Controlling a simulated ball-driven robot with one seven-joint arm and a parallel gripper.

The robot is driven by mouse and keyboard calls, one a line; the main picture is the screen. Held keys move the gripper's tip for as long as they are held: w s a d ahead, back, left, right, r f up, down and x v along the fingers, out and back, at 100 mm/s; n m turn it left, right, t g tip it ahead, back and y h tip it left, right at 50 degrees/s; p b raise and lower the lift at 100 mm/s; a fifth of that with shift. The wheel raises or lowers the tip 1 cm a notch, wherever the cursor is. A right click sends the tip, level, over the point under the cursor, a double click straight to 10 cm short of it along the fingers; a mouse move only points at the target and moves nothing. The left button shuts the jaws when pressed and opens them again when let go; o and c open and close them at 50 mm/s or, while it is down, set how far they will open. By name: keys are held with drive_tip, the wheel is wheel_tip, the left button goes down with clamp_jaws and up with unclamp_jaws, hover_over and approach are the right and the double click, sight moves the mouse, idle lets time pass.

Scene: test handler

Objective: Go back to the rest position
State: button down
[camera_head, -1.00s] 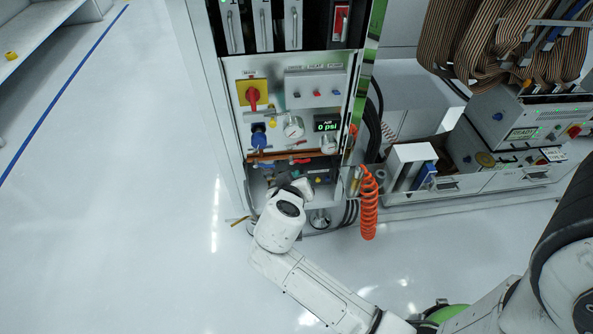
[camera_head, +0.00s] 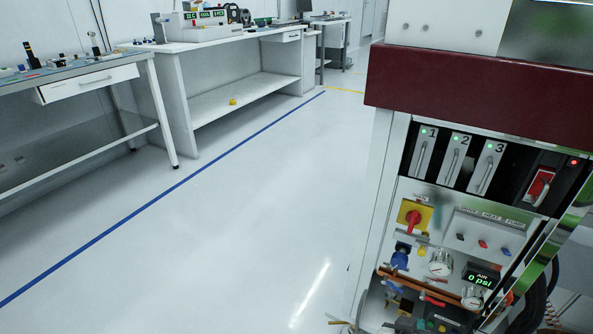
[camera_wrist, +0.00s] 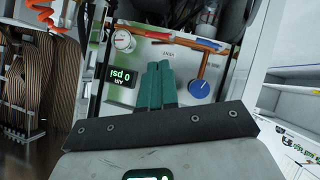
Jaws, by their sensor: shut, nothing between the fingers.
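My gripper (camera_wrist: 158,66) shows in the wrist view with its two teal fingers side by side, shut and empty. It is in front of the handler's panel, which appears upside down there; I cannot tell the exact gap, and no contact shows. The test handler cabinet (camera_head: 455,215) stands at the right of the head view. My arm and gripper are not in the head view.
The panel has a pressure display (camera_head: 480,278), a red-and-yellow switch (camera_head: 413,218), gauges, and a copper pipe (camera_wrist: 203,67). Ribbon cables (camera_wrist: 52,85) hang at the wrist view's left. Workbenches (camera_head: 180,85) stand at the back left. The floor (camera_head: 230,220) between is clear.

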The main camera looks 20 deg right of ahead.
drive_tip(key=s+a+f+n+g+y, duration=0.2)
drive_tip(key=s+a+f+n+y, duration=0.25)
drive_tip(key=s, duration=0.25)
drive_tip(key=s+a+f+n+g+y, duration=0.2)
drive_tip(key=s+a+f+n+y, duration=0.1)
drive_tip(key=s+a+y, duration=0.3)
wheel_tip(320, 180, up, 26)
drive_tip(key=s+d+p, duration=0.1)
drive_tip(key=p, duration=2.5)
drive_tip(key=shift+d+r, duration=0.15)
drive_tip(key=shift+d, duration=0.1)
